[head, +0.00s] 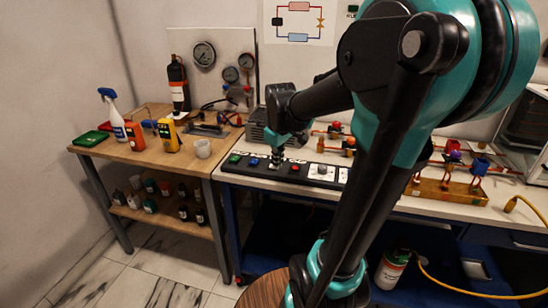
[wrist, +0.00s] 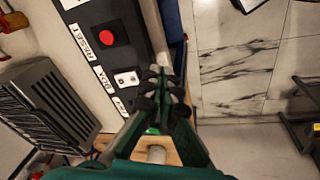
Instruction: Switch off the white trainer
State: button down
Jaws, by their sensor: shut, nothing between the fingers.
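The white-topped bench (head: 400,185) carries piping and a black control strip (head: 225,168) along its front edge. In the head view the strip has a green button (head: 235,158), a blue button (head: 253,161), a red button (head: 295,168) and a white plate with a knob (head: 321,170). My gripper (head: 276,163) is shut and empty, pointing down over the strip between the blue and red buttons. In the wrist view my gripper (wrist: 161,88) is beside a small white switch plate (wrist: 127,79); the red button (wrist: 105,37) is farther up, beside a RESET label. Contact cannot be told.
A grey ribbed box (wrist: 42,105) stands behind the strip. A wooden table (head: 150,155) on the left holds a spray bottle (head: 113,115), orange and yellow meters and a white cup (head: 203,148). A gauge board (head: 225,60) stands behind it.

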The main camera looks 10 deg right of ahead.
jog(key=w+r+n+g, duration=0.1)
jog(key=w+r+n, duration=0.4)
jog(key=w+r, duration=0.3)
jog(key=shift+w+d+r, duration=0.25)
jog(key=shift+w+r, duration=0.1)
jog(key=shift+r, duration=0.5)
jog(key=f, duration=0.4)
jog(key=w+f, duration=0.1)
jog(key=f, duration=0.9)
jog(key=shift+w+d, duration=0.25)
jog(key=shift+d, duration=0.15)
jog(key=shift+w+f, duration=0.1)
jog(key=shift+f, duration=0.2)
